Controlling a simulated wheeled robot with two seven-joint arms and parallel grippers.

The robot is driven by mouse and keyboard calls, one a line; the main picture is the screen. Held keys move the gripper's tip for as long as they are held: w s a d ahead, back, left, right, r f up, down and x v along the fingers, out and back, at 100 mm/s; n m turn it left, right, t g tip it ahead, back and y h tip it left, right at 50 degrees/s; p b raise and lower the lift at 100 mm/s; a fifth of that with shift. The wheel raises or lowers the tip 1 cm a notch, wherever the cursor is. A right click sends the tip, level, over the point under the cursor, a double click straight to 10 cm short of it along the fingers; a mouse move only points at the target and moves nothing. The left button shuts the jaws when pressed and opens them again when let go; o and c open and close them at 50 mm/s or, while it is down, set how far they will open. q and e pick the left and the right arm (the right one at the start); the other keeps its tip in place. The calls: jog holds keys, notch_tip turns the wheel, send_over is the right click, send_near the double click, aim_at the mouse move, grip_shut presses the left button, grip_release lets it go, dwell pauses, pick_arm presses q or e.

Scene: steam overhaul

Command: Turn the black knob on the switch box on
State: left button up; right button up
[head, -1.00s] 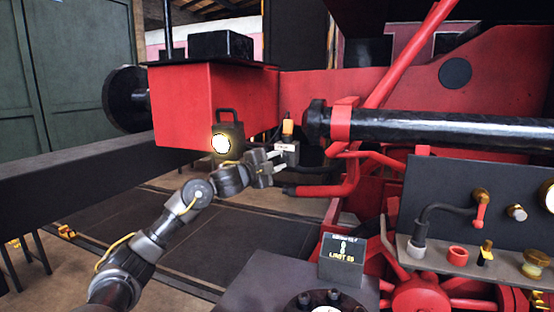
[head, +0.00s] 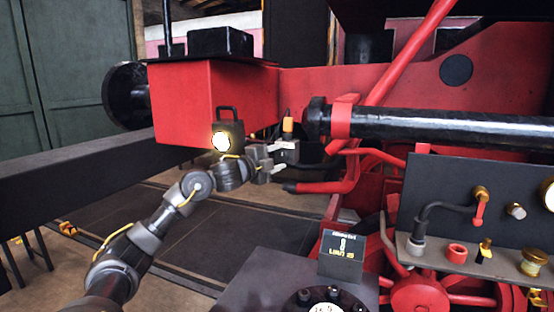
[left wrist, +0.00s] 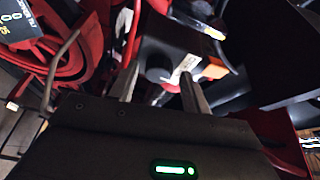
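The switch box (head: 289,154) is a small dark grey box below the red beam, partly covered by my left gripper in the head view. In the left wrist view the switch box (left wrist: 172,42) shows its black knob (left wrist: 158,68) beside a white label (left wrist: 184,67). My left gripper (head: 284,157) is at the box in the head view. In the left wrist view its two fingers (left wrist: 160,72) are apart, with the knob between their tips. I cannot tell whether either finger touches the knob. My right gripper is out of view.
An orange part (head: 287,126) sits on top of the switch box. A lit lamp (head: 227,135) stands close to my left wrist. Red pipes (head: 325,187) run just right of the gripper. A small display (head: 342,257) and a grey panel with fittings (head: 450,190) are nearer.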

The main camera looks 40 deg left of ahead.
pick_arm(q)
jog(key=shift+f, duration=0.1)
jog(key=shift+s+f+b, duration=0.15)
jog(key=shift+s+b, duration=0.25)
jog(key=shift+s, duration=0.05)
jog(key=s+b, duration=0.2)
jog(key=s, duration=0.1)
jog(key=s+b, duration=0.2)
jog(key=s, duration=0.1)
jog(key=s+b, duration=0.2)
jog(key=s, duration=0.1)
jog(key=shift+s+a+b, duration=0.25)
jog(key=shift+s+b, duration=0.05)
jog(key=shift+s, duration=0.1)
